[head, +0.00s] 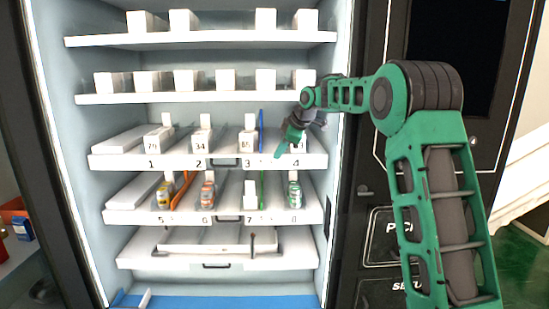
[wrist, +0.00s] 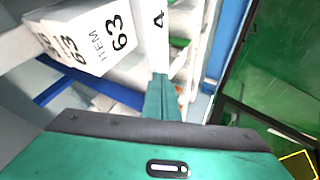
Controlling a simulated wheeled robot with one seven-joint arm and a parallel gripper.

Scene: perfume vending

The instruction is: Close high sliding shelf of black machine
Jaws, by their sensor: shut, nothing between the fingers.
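The black machine (head: 362,150) stands open in front of me in the head view, with white shelves inside. The shelf with labels 1 to 4 (head: 130,163) has a dark handle at the middle of its front. My gripper (head: 279,153) is shut and empty at the right part of this shelf, close to label 4. In the wrist view my shut fingers (wrist: 161,88) point at the white front marked 4 (wrist: 160,30). I cannot tell whether they touch it, nor exactly how far the shelf is pulled out.
A white box marked ITEM 63 (wrist: 88,36) is beside my fingers in the wrist view. Below, the shelf labelled 5 to 8 (head: 125,216) holds several small cans, and a lower drawer (head: 150,265) has a handle. Two shelves of white boxes (head: 200,40) are above. The machine's dark panel is on the right.

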